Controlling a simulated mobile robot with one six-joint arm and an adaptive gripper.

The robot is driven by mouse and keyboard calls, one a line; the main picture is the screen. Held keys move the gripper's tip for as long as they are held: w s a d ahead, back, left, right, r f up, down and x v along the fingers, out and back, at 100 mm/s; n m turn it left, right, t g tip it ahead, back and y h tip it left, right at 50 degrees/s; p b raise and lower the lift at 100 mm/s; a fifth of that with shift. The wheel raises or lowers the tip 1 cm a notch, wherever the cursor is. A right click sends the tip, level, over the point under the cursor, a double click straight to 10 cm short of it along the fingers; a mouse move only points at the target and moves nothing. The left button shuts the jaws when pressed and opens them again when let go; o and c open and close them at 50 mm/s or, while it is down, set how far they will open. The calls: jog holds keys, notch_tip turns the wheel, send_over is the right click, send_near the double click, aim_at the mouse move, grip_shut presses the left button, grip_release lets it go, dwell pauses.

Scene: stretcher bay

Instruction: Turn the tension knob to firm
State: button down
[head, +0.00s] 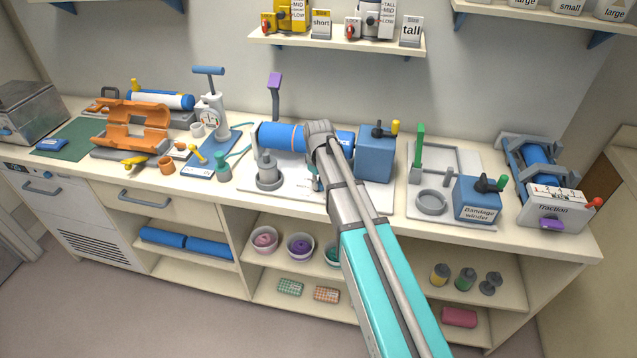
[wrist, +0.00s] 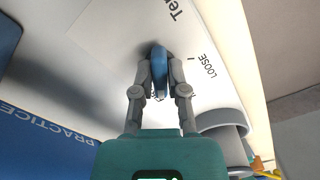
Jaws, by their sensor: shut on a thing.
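The tension knob (wrist: 160,62) is a blue upright grip on a white plate (wrist: 110,28) in the wrist view. My gripper (wrist: 160,82) is shut on it, one finger on each side. The printed word LOOSE (wrist: 208,66) is to the right of the knob, with a short tick mark beside it. Part of a word starting "Te" shows above. The knob's long side runs roughly up and down the picture. My fingers hide other print below it, so the firm mark is not readable. In the head view my arm hides the knob.
In the head view, a blue roller (head: 283,137) and a blue box (head: 376,158) stand on the same station. The bandage winder (head: 478,198) and traction unit (head: 555,210) are to the right. In the wrist view, a grey ring (wrist: 222,122) is close to my right finger.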

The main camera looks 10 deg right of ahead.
jog(key=m, duration=0.5)
jog(key=shift+a, duration=0.1)
dwell(0.3)
jog(key=c, duration=0.7)
grip_release()
jog(key=shift+o, duration=0.2)
jog(key=shift+n, duration=0.3)
